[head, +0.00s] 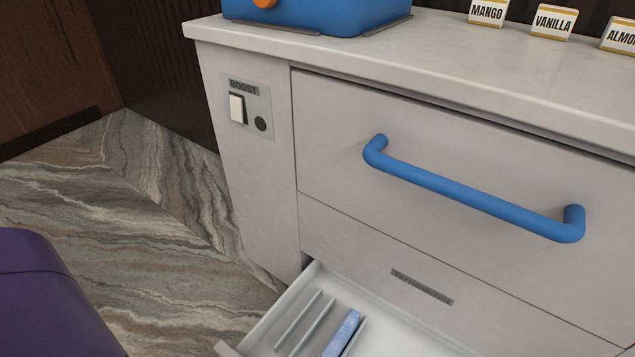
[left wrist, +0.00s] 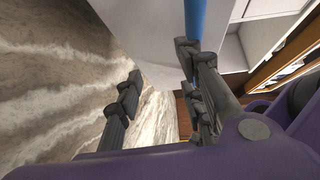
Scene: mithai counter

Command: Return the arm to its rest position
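My left gripper (left wrist: 160,62) shows in the left wrist view. Its two dark fingers are spread apart, with nothing seen between them. A blue bar (left wrist: 196,18) shows just beyond the right-hand finger; I cannot tell whether they touch. Neither gripper shows in the head view. A purple part of my own body fills its lower left corner. My right gripper is in no view.
A pale counter (head: 440,50) carries a blue box (head: 320,15) and flavour signs (head: 553,22). Its front has a BOOST switch (head: 237,108) and a large blue handle (head: 470,193). Below, an open drawer (head: 405,325) juts out, holding a blue item (head: 341,333). Floor (head: 130,215) is clear at left.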

